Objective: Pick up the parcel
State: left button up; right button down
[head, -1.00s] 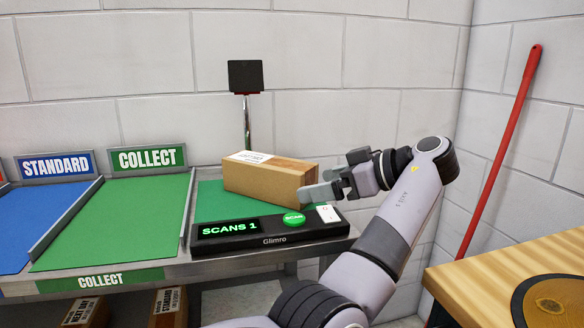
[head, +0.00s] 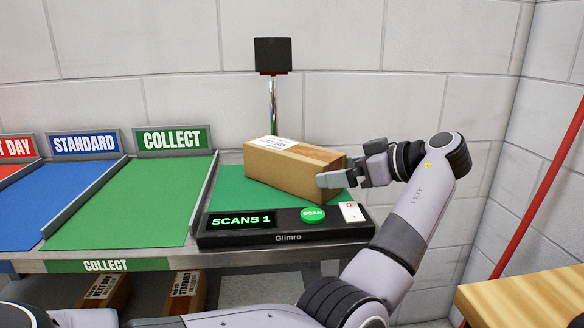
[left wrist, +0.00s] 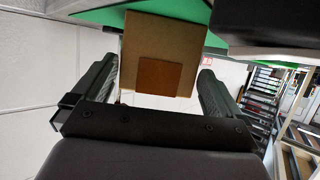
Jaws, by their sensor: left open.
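The parcel (head: 285,171) is a brown cardboard box with a white label on top. It lies on the green bed behind the scanner panel. My left gripper (head: 340,174) is at the parcel's right end, its near finger in front of the box's end and its far finger mostly hidden. In the left wrist view, the parcel's end face (left wrist: 135,45) with a darker brown square shows between the two spread fingers of the left gripper (left wrist: 155,82). The fingers stand apart with a gap on both sides. My right gripper is not in view.
The scanner panel (head: 290,238) reads SCANS 1 and has a green SCAN button (head: 312,214). A dark screen on a post (head: 273,56) stands behind the parcel. The green COLLECT chute (head: 125,205) is to the left, empty. A wooden surface (head: 530,298) is at lower right.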

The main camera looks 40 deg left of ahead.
pick_arm(q)
jog(key=shift+a+f, duration=0.15)
jog(key=shift+a, duration=0.25)
